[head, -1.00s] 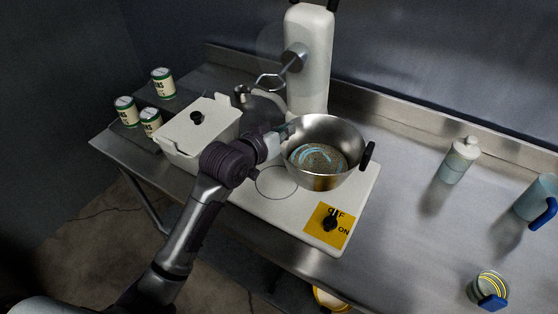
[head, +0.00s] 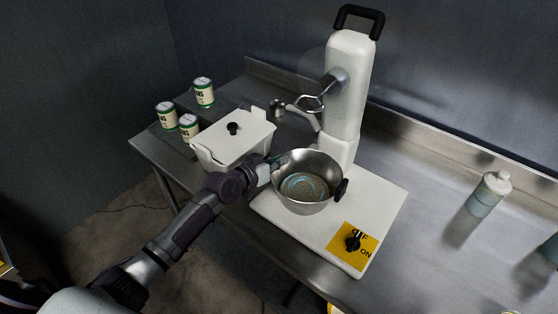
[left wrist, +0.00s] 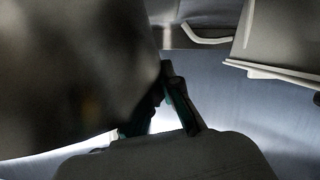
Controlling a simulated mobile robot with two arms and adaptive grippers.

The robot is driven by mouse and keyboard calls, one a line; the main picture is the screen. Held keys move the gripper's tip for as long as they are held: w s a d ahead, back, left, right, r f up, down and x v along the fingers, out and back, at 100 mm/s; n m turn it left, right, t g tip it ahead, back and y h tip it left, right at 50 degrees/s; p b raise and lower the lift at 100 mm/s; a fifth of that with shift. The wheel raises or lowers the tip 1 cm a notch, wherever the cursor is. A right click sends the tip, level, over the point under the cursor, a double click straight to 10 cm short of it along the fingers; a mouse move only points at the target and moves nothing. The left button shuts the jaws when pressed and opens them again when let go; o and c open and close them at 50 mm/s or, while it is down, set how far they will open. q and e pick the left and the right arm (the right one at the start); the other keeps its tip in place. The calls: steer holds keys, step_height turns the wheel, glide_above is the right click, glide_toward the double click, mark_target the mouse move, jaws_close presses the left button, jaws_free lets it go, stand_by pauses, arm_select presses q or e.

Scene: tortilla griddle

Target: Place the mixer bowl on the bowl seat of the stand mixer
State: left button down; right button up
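The steel mixer bowl (head: 308,203) has a dark handle on its right and a bluish ring pattern inside. My left gripper (head: 270,170) is at its left rim and appears shut on the handle there, which it hides. In the left wrist view the fingers (left wrist: 168,105) close beside the large dark bowl wall (left wrist: 75,75). The bowl looks level, over the circular seat area of the white mixer base (head: 381,203), in front of the mixer column (head: 347,95). The bowl hides the seat, so I cannot tell whether it touches. My right gripper is out of view.
A white lidded box (head: 232,143) is close left of the bowl, with several cans (head: 166,116) beyond. A yellow switch plate (head: 345,252) is at the base's front. A bottle (head: 488,194) is at right.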

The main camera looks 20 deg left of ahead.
arm_select(q)
steer(key=shift+f, duration=0.1)
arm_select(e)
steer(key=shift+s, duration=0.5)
arm_select(q)
steer(key=c, duration=1.3)
jaws_free()
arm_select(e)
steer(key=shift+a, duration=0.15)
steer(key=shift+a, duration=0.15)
arm_select(q)
steer(key=b+v, duration=0.1)
steer(key=v, duration=1.1)
steer(key=shift+b, duration=0.3)
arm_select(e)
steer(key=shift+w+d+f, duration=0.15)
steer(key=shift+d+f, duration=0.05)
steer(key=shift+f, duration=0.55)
